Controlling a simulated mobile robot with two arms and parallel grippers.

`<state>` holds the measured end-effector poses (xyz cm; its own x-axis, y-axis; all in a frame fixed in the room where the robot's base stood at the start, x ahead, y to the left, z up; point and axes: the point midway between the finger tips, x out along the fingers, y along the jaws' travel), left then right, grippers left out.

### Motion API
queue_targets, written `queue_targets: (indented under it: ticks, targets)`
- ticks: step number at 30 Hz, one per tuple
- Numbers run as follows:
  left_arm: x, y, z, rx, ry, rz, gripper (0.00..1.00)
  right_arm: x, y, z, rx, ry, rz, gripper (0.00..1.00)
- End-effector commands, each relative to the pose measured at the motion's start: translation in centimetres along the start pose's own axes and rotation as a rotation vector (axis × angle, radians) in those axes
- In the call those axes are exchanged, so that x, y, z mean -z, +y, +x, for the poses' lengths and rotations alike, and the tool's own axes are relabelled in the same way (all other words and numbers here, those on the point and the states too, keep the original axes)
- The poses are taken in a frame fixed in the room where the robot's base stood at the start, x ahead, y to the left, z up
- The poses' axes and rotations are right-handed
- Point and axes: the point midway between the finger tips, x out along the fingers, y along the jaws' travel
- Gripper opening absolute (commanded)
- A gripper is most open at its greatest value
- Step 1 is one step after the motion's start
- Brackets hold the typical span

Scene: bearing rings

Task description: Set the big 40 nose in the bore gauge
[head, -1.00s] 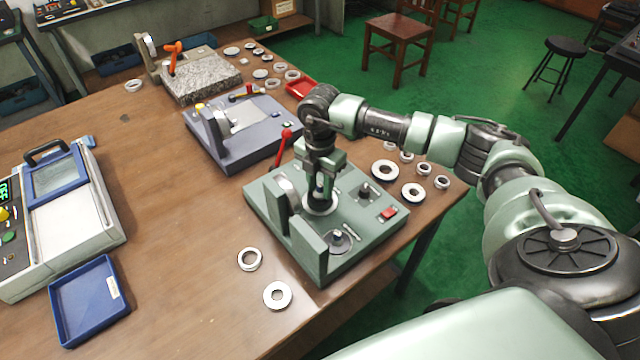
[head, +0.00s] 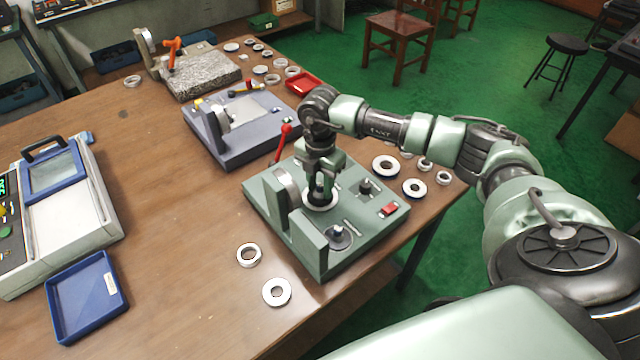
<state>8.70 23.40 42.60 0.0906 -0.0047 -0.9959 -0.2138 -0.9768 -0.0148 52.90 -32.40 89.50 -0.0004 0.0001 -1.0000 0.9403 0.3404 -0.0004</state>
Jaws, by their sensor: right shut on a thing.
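The green fixture, which I take to be the bore gauge (head: 283,236), stands near the table's right edge, with upright blocks on its left side and a red-knobbed lever (head: 284,140) at the back. My right gripper (head: 319,186) points down over its middle and is shut on a small dark part, which I take to be the big 40 nose (head: 319,196). A pale round rim shows around the part's lower end. The fingers hide much of it, so I cannot tell how deep it sits. My left gripper is not in view.
On the fixture are a round piece (head: 339,237), a short post (head: 366,187) and a red switch (head: 389,209). Loose rings lie in front (head: 277,292) and to the right (head: 385,166). A blue-grey fixture (head: 232,150) stands behind. The table's left middle is clear.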

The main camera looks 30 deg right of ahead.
Motion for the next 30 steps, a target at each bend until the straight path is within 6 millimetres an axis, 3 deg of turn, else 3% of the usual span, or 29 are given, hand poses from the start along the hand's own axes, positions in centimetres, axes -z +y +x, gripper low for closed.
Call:
queue_targets:
  ticks: [4, 5, 7, 19, 30]
  targets:
    - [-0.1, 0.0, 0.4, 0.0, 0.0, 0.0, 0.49, 0.0, 0.1, 0.5, -0.002, 0.0, 0.0, 0.0]
    - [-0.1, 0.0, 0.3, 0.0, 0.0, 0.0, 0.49, 0.0, 0.1, 0.4, -0.002, 0.0, 0.0, 0.38]
    - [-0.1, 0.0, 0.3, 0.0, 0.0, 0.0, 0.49, 0.0, 0.1, 0.3, -0.002, 0.0, 0.0, 0.57]
    - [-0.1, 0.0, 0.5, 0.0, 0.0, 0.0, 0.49, 0.0, 0.0, 0.0, 0.0, -0.001, 0.0, 0.58]
    - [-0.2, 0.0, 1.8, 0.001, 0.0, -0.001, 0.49, 0.0, 0.1, -5.8, -0.005, -0.001, 0.0, 0.58]
